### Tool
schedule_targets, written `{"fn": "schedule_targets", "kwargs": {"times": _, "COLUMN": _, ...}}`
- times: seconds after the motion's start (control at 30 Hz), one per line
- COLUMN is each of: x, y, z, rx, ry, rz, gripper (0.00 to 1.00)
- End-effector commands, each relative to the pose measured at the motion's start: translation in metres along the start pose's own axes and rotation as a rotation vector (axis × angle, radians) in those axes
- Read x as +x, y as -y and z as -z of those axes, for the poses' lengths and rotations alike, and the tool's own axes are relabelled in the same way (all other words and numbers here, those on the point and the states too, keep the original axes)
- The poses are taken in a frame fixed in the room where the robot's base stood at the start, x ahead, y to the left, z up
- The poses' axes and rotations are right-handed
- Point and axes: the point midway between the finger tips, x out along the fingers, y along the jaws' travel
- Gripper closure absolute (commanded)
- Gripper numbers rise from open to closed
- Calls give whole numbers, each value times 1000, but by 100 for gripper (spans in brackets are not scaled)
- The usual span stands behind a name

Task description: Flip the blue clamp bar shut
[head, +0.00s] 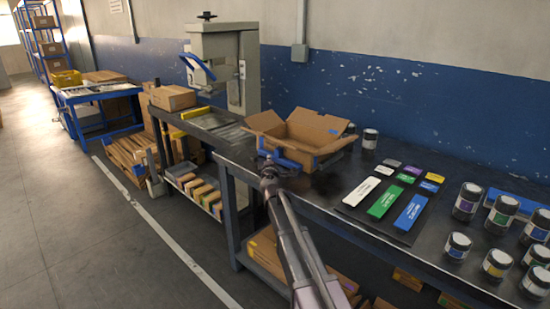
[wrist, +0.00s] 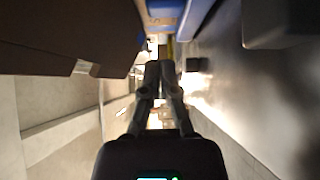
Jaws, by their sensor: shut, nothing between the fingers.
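A blue bar (head: 196,62) sticks out at a slant from the front of the grey upright machine (head: 226,62) at the back; it looks like the clamp bar, standing away from the machine body. My gripper (head: 268,168) is well in front and to the right of it, at the edge of the dark bench, apart from the machine. In the wrist view my gripper's two dark fingers (wrist: 165,68) are together with nothing between them. How the bar's hinge end is fixed is too small to tell.
An open cardboard box (head: 305,138) stands on the bench right by my gripper, with a blue object (head: 284,160) at its near side. Coloured bars lie on a dark mat (head: 405,236); several jars (head: 467,203) stand to the right.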

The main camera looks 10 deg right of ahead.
Motion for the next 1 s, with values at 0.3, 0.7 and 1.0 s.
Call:
{"fn": "schedule_targets", "kwargs": {"times": 0.3, "x": -60, "y": 0, "z": 0, "rx": 0, "ry": -3, "rz": 0, "gripper": 100}}
{"fn": "schedule_targets", "kwargs": {"times": 0.7, "x": -87, "y": 0, "z": 0, "rx": 0, "ry": -1, "rz": 0, "gripper": 100}}
{"fn": "schedule_targets", "kwargs": {"times": 1.0, "x": -87, "y": 0, "z": -1, "rx": 0, "ry": -1, "rz": 0, "gripper": 100}}
